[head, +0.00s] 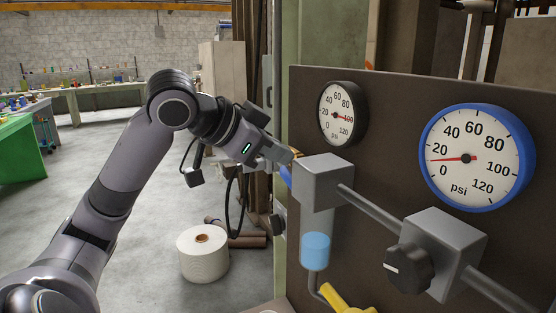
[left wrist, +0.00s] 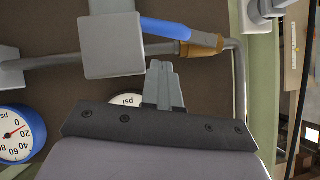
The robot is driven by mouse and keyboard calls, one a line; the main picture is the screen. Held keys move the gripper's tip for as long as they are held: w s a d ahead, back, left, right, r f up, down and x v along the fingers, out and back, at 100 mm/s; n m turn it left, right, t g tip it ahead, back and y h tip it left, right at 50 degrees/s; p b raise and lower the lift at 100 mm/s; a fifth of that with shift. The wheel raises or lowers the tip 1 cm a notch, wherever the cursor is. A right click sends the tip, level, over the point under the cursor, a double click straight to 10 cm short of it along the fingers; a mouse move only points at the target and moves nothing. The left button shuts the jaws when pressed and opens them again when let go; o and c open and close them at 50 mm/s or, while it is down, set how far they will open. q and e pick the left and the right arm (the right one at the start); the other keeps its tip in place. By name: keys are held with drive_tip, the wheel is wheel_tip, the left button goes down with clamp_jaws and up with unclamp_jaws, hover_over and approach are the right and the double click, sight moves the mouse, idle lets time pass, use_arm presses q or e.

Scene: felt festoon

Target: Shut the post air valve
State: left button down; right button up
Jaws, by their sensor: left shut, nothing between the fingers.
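The post air valve shows in the left wrist view as a brass body (left wrist: 205,45) on a grey pipe, with a blue lever handle (left wrist: 165,29). The lever runs roughly along the pipe, slightly angled, toward a grey block. In the head view only a sliver of the blue handle (head: 285,175) shows behind the block; the brass body is mostly hidden. My left gripper (head: 289,155) is beside the block's left edge. In the left wrist view its fingers (left wrist: 162,68) are shut and empty, tips close to the pipe and lever; contact cannot be told. My right gripper is not in view.
The brown panel carries a black-rimmed gauge (head: 341,114), a blue-rimmed gauge (head: 477,157), a grey block (head: 322,182), a black knob (head: 408,268) and a yellow handle (head: 345,303). A white roll (head: 202,256) stands on the floor. Open floor lies left.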

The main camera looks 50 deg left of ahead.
sight(284, 173)
use_arm(q)
drive_tip(key=shift+w+a+f, duration=0.15)
drive_tip(key=shift+f, duration=0.55)
drive_tip(key=shift+w+a+f, duration=0.1)
drive_tip(key=shift+w+f, duration=0.05)
drive_tip(key=shift+f, duration=0.5)
drive_tip(key=shift+f, duration=0.1)
